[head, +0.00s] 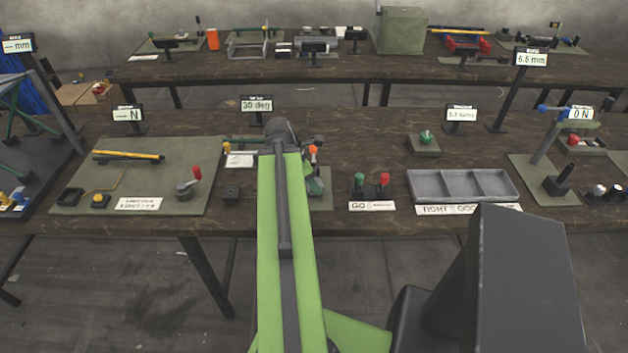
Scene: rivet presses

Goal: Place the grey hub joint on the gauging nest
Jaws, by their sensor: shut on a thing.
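My green arm reaches from the bottom of the head view up over the middle of the near bench, and its dark far end covers the spot in front of the 30 deg display. The arm hides my gripper, so I cannot see its jaws or anything in them. I cannot make out the grey hub joint. I cannot tell which fixture is the gauging nest. A grey-green fixture (316,186) partly shows just right of the arm, on a mat.
A grey three-compartment tray (462,186) stands right of the arm, apparently empty. Green (359,181) and red (384,181) knobs stand between them. A green-topped stand (424,142) is behind the tray. A mat (150,160) with a red-handled part (189,186) lies left.

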